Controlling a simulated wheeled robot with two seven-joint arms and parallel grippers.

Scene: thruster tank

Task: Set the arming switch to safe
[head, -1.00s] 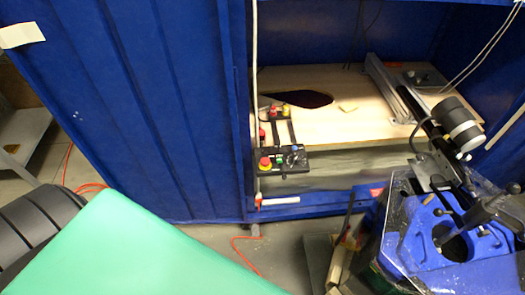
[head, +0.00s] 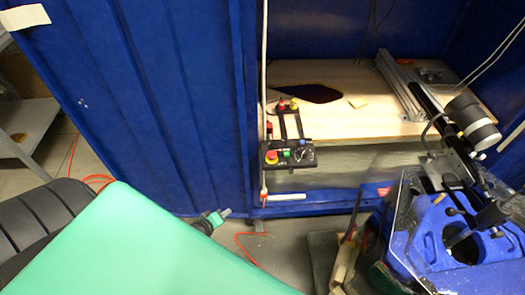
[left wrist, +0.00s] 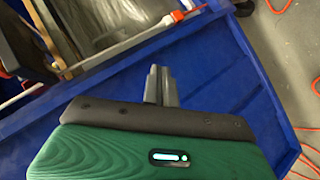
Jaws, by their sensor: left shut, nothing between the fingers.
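A black control box (head: 302,160) hangs at the front of the blue tank frame in the head view. It carries a red mushroom button (head: 271,157), a green button (head: 287,154) and a dark knob (head: 299,153), which may be the arming switch; its setting is too small to read. My left gripper (head: 224,213) is in front of the blue panel, below and left of the box and apart from it. Its fingers are shut and empty, and they also show in the left wrist view (left wrist: 160,82). The box is not clearly seen there. My right gripper is not in view.
Red and yellow buttons (head: 287,105) stand on a bracket behind the box. A blue-framed thruster assembly (head: 440,235) stands at the right.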

